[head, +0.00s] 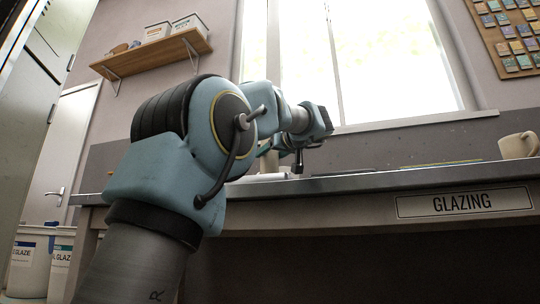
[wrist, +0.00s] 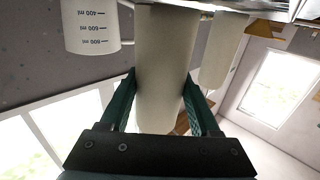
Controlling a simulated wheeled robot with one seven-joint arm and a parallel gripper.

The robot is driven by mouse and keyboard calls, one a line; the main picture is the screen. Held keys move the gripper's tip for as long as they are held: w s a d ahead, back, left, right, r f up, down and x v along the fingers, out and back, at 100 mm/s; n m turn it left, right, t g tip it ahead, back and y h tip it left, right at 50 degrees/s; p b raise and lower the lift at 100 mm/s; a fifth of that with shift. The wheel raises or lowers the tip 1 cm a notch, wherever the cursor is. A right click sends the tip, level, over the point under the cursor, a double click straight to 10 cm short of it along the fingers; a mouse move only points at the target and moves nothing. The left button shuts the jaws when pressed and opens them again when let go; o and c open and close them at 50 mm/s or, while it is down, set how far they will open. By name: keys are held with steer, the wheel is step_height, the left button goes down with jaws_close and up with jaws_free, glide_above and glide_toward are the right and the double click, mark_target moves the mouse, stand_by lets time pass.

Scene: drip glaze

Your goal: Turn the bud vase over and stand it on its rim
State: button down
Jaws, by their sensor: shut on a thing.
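The bud vase (wrist: 163,55) is a plain cream, roughly cylindrical piece in the middle of the wrist view. My gripper (wrist: 160,88) is shut on it, with one teal finger against each side. The picture is upside down, with the worktop at its top edge. The vase looks upright along its length, but its mouth is not clearly visible, so I cannot tell which end is up. In the head view, a pale part of it (head: 268,163) shows behind my arm, at the bench; my wrist hides much of the rest.
In the wrist view, a white measuring beaker (wrist: 91,25) stands on one side of the vase and a pale cylinder (wrist: 221,50) close on the other.

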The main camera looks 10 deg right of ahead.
steer(key=shift+f, duration=0.4)
stand_by(0.6)
steer(key=shift+c, duration=0.2)
jaws_free()
steer(key=p+v, duration=0.2)
steer(key=v, duration=0.8)
steer(key=shift+s, duration=0.4)
steer(key=shift+d, duration=0.1)
